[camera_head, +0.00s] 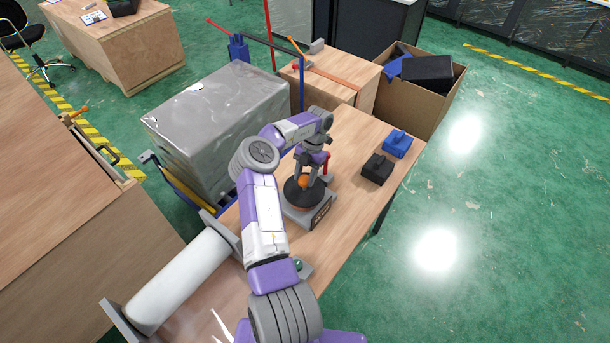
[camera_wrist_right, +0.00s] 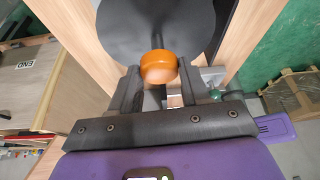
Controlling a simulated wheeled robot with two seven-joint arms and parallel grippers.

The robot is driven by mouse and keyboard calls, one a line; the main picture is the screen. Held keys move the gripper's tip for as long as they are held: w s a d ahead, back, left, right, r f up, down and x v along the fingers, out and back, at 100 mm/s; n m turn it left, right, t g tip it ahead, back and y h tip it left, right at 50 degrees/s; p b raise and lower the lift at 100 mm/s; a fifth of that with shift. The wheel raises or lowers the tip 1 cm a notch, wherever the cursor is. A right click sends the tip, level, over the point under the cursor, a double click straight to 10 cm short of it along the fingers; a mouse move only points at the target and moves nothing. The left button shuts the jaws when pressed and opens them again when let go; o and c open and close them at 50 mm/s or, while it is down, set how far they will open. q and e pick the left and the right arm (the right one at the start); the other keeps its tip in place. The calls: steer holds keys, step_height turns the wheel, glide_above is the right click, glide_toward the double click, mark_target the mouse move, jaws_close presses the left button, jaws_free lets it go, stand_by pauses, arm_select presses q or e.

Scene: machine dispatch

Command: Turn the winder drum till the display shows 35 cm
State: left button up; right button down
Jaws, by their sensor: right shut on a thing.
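The winder drum (camera_head: 297,193) is a dark disc on a grey base, standing on the wooden table. Its orange knob (camera_head: 304,181) sticks up from the disc and also shows large in the wrist view (camera_wrist_right: 158,67). My right gripper (camera_head: 309,165) reaches down over the drum and is shut on the orange knob, with a finger on each side of it. A dark panel (camera_head: 321,212) is on the front of the base; I cannot read any number on it. The arm hides part of the base. My left gripper is out of view.
A white roll (camera_head: 178,280) lies in a grey stand at the front left. A black block (camera_head: 377,168) and a blue block (camera_head: 397,144) sit on the table to the right. A wrapped grey load (camera_head: 215,120) stands behind left; an open carton (camera_head: 425,100) stands behind.

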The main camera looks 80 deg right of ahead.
steer(key=c, duration=0.6)
jaws_free()
steer(key=shift+o, duration=0.2)
steer(key=shift+r, duration=0.1)
step_height(320, 180, up, 10)
